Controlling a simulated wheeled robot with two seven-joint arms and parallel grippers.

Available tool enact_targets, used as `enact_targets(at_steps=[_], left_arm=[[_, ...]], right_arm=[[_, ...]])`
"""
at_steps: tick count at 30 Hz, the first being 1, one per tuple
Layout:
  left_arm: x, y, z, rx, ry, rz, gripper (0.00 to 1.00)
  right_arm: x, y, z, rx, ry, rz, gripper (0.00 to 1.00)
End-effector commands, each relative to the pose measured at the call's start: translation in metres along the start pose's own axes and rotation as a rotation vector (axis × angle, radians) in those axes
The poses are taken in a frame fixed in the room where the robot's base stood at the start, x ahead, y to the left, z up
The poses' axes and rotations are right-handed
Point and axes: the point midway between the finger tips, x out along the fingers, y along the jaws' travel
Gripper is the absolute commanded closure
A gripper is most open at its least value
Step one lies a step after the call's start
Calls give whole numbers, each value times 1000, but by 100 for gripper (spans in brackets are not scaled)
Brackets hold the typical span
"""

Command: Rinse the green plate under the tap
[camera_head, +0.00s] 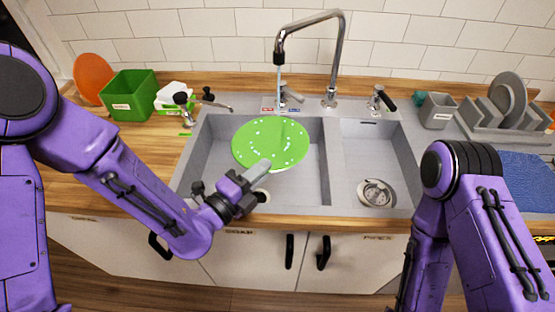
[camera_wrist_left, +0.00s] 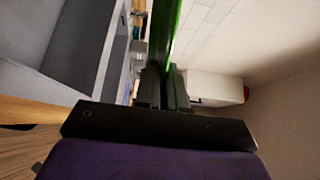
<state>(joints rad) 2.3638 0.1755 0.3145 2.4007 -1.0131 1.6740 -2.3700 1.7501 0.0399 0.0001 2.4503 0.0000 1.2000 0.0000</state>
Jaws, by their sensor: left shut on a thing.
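The green plate (camera_head: 270,143) is over the left sink basin (camera_head: 218,178), under the tap (camera_head: 333,55). A thin stream of water (camera_head: 279,88) runs from the spout down to the plate, and pale specks show on its face. My left gripper (camera_head: 259,171) is shut on the plate's near edge. In the left wrist view the plate (camera_wrist_left: 172,32) shows edge-on as a green strip between the left fingers (camera_wrist_left: 165,88). My right arm comes in at the right, but its gripper is not in view.
A divider parts the left basin from the empty right basin (camera_head: 372,165). A green box (camera_head: 130,95) and an orange plate (camera_head: 94,78) stand at the left. A grey rack with plates (camera_head: 505,105) and a blue mat (camera_head: 525,180) are at the right.

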Motion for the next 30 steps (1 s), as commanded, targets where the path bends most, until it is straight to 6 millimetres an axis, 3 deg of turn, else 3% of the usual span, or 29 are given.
enact_targets(at_steps=[1, 3, 6, 9, 17, 30], left_arm=[[-3, -24, -16, -4, 62, -8, 100], [-8, -40, -37, 0, 144, -6, 100], [-13, -54, -55, 2, 213, -3, 100], [-15, -56, -60, 1, 239, 0, 100], [-2, -48, -39, 2, 235, -1, 100], [25, -42, 5, 1, 234, 3, 100]], right_arm=[[-10, 1, -4, 0, 0, 0, 51], [-14, 1, -6, 0, 0, 0, 51], [-17, 2, -7, 0, 0, 0, 51], [-15, 1, -6, 0, 0, 0, 51], [1, 0, 0, 0, 0, 0, 51], [-15, 1, -6, 0, 0, 0, 51]])
